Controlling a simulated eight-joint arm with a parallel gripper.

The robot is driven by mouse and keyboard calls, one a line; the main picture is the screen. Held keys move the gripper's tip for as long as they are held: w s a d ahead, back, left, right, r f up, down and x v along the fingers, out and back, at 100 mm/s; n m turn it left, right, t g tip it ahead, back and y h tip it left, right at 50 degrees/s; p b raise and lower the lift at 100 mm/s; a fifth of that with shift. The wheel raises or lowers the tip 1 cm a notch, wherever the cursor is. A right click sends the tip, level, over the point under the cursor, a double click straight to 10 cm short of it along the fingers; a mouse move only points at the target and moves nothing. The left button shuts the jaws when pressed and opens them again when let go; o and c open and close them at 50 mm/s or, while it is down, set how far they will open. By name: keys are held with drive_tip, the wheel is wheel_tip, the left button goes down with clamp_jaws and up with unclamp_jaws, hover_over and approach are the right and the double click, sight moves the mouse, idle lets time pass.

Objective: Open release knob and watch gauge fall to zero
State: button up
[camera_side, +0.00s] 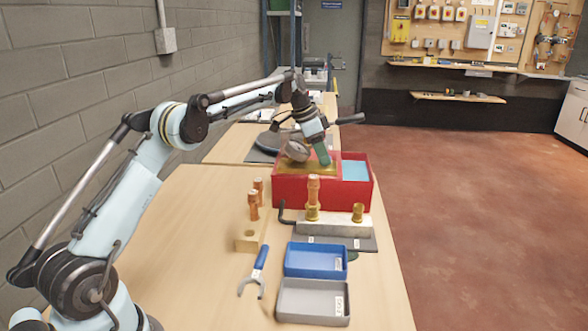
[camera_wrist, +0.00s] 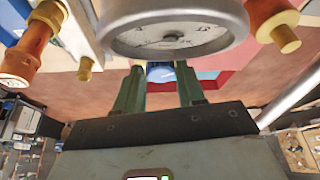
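The round silver gauge (camera_side: 297,150) sits at the red box in the side view. Its white face (camera_wrist: 172,36) shows from below at the top of the wrist view, cut off by the frame; I cannot read the needle. A small blue round part (camera_wrist: 160,73), probably the release knob, lies just under the gauge. My gripper (camera_wrist: 160,80) has its two green fingers apart, one on each side of this blue part. I cannot tell whether they touch it. In the side view my gripper (camera_side: 322,155) points down over the box beside the gauge and hides the knob.
The red box (camera_side: 308,190) has a light-blue compartment (camera_side: 355,170). A black-ended lever (camera_side: 350,119) sticks out behind my gripper. In front stand copper-and-brass fittings (camera_side: 253,205), a metal manifold block (camera_side: 335,228), a blue tray (camera_side: 316,260), a grey tray (camera_side: 312,302) and a blue-handled spanner (camera_side: 261,257).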

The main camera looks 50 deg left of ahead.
drive_tip(key=c, duration=0.6)
drive_tip(key=shift+o, duration=0.2)
drive_tip(key=shift+n+y, duration=0.4)
drive_tip(key=shift+n, duration=0.4)
drive_tip(key=o, duration=1)
drive_tip(key=shift+o, duration=0.2)
drive_tip(key=shift+s+r, duration=0.1)
drive_tip(key=v, duration=1.2)
drive_tip(key=shift+s, duration=0.1)
drive_tip(key=shift+c, duration=0.2)
